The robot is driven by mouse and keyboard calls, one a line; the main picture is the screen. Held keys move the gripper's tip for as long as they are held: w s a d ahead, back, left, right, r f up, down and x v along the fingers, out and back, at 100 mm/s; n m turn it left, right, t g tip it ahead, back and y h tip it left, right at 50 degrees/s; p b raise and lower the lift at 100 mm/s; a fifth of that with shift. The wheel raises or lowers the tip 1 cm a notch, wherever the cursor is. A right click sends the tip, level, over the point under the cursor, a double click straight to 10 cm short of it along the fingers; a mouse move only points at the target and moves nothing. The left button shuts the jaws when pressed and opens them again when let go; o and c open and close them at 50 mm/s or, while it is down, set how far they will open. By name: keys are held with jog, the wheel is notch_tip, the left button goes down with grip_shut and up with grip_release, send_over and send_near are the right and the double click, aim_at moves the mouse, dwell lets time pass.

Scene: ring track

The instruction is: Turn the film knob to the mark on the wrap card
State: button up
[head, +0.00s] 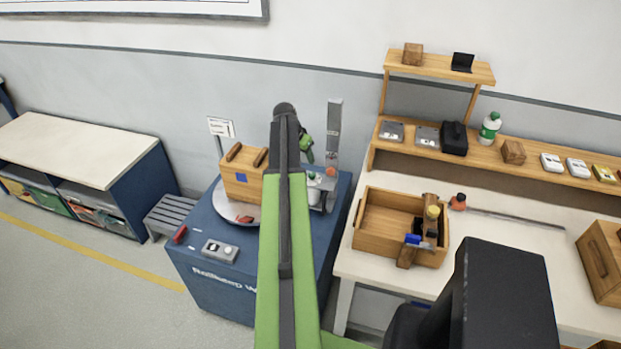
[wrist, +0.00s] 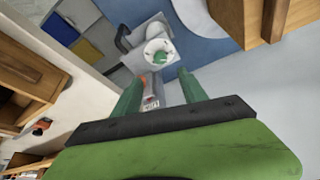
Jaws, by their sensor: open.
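The film knob is a small green piece on a round white disc, beside the mast of the blue wrapping machine (head: 215,290). In the wrist view the film knob (wrist: 160,57) lies just beyond my fingertips, roughly centred between them. In the head view the knob (head: 314,177) is small and partly hidden by my arm. My gripper (head: 306,150) is open and empty, above the disc and apart from it; its two green fingers also show in the wrist view (wrist: 160,78). The wrap card (head: 221,127) stands on a post behind the turntable; its writing is too small to read.
A wooden crate (head: 242,175) sits on the turntable left of my arm. The grey mast (head: 334,130) rises close right of my gripper. A grey control box (head: 220,250) is at the machine's front. A workbench (head: 510,250) with a wooden tray (head: 372,240) stands right.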

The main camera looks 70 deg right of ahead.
aim_at(312, 174)
jog(key=b+x, duration=1)
jog(key=x, duration=0.3)
jog(key=shift+w+f+b, duration=0.1)
jog(key=shift+b, duration=0.2)
jog(key=shift+c, duration=0.3)
grip_shut()
